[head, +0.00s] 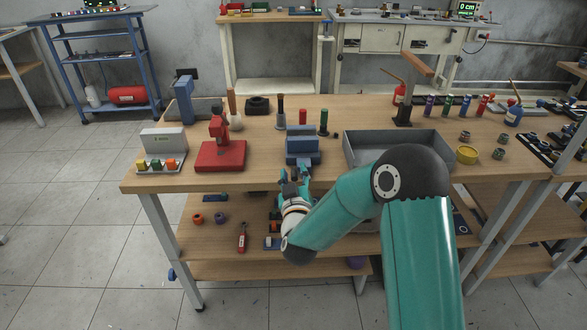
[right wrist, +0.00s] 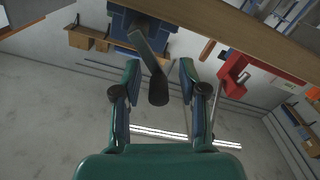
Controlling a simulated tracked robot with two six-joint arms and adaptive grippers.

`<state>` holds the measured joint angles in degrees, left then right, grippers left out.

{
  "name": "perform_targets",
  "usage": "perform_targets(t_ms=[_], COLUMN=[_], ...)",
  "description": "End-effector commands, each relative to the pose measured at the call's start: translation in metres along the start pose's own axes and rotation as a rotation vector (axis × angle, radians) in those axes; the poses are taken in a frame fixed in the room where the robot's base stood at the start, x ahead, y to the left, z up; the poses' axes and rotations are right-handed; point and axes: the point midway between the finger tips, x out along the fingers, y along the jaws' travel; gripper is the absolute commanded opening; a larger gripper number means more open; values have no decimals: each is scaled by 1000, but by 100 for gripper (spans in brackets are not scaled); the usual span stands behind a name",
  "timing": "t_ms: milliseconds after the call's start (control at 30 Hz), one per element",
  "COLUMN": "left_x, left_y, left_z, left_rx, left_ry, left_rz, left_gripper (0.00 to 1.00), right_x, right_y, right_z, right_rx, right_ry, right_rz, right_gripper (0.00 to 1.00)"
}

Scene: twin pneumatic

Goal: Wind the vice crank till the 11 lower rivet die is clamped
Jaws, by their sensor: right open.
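The blue vice (head: 302,146) stands at the front edge of the wooden table, and its underside shows upside down in the right wrist view (right wrist: 128,22). Its crank (right wrist: 146,48) has a grey arm ending in a dark handle (right wrist: 158,90). I cannot make out the rivet die in the vice jaws. My left gripper is not in view.
A red press (head: 220,150) and a grey box with coloured buttons (head: 163,142) stand left of the vice. A grey tray (head: 398,140) is close on the right. The table edge (right wrist: 235,38) shows beyond the fingers.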

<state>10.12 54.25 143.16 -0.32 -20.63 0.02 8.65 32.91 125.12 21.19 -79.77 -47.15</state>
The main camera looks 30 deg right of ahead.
Motion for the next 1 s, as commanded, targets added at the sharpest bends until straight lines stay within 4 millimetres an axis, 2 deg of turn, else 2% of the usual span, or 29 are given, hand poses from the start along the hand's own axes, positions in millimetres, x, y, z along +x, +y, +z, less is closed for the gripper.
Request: perform_targets(t_ms=[167, 467, 700, 733, 1000], left_x=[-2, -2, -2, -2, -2], left_y=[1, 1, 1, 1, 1], left_z=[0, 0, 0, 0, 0], left_rx=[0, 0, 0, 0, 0], left_ry=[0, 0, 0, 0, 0], left_rz=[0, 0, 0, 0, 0], left_gripper=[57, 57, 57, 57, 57], right_x=[13, 14, 14, 14, 14], right_y=[1, 1, 1, 1, 0], right_z=[0, 0, 0, 0, 1], right_rx=[0, 0, 0, 0, 0], right_ry=[-1, -1, -1, -1, -2], right_rz=[2, 1, 1, 1, -2], right_gripper=[42, 42, 2, 0, 0])
